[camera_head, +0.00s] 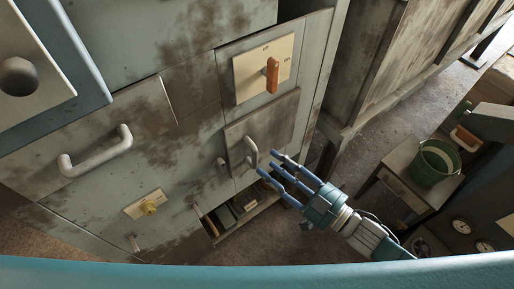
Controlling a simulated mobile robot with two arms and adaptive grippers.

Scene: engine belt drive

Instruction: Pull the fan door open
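A grey cabinet front (110,115) with rust-brown stains fills the left and middle. No door is marked as the fan door, so I cannot tell which one it is. A small brownish panel (280,122) at the middle right carries a pale upright handle (251,152). A larger panel at left carries a wide pale bar handle (95,152). My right gripper (273,166) has its blue fingers spread, pointing left, just right of and below the small handle. It looks empty, and I see no clear contact. My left gripper is not in view.
An orange lever (272,75) sits on a cream plate above the small panel. An open compartment (238,212) holds several items below my fingers. A green bucket (433,163) stands on a bench at right.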

